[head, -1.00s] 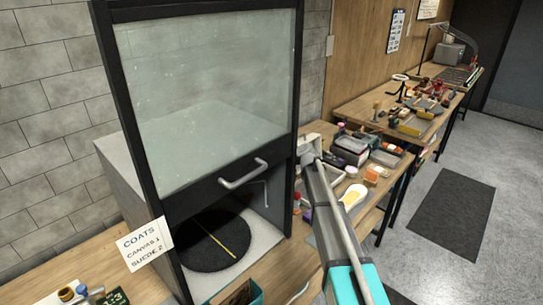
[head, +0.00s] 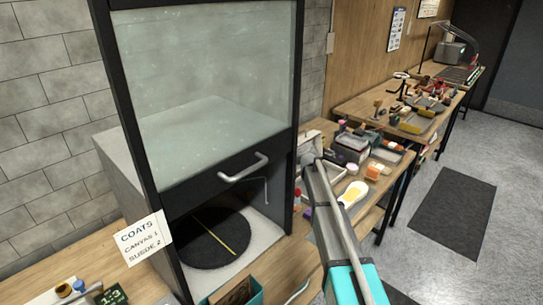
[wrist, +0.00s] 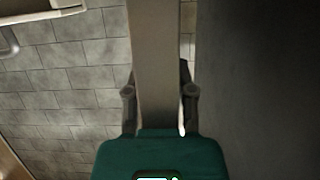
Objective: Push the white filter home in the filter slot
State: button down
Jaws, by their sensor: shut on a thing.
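In the wrist view my gripper (wrist: 159,92) has one finger on each side of a long pale grey-beige piece, which looks like the white filter (wrist: 155,45) seen edge-on. The gripper is shut on it, and the piece runs out past the top edge of the view. A dark plain surface fills the right side there. In the head view my arm's end lies to the right of the black-framed cabinet (head: 293,110), and my own links hide the gripper. I cannot make out the filter slot in either view.
The cabinet has a clear front panel (head: 205,85) with a handle, above a round dark turntable (head: 213,238). Benches with cluttered items (head: 365,155) stand to the right, close to my arm. A grey brick wall (wrist: 60,90) is behind.

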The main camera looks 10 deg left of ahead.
jog(key=shift+f, duration=0.15)
jog(key=shift+c, duration=1.9)
grip_release()
jog(key=shift+r, duration=0.25)
notch_tip(320, 180, up, 12)
jog(key=p, duration=1.2)
jog(key=shift+r+p, duration=0.25)
jog(key=shift+p, duration=0.15)
jog(key=s+d+f+m+g+h+b, duration=0.4)
jog(key=s+d+f+m+h+b, duration=0.3)
jog(key=s+d+f, duration=0.9)
jog(key=s+d+f+m+g+h, duration=0.1)
jog(key=s+d, duration=0.4)
jog(key=s, duration=0.7)
jog(key=s+d+f+m+g+h, duration=0.1)
jog(key=s+d, duration=0.5)
jog(key=s, duration=0.6)
jog(key=shift+d+f+m+g+h, duration=0.2)
jog(key=shift+m+g+h, duration=0.65)
jog(key=shift+g, duration=0.35)
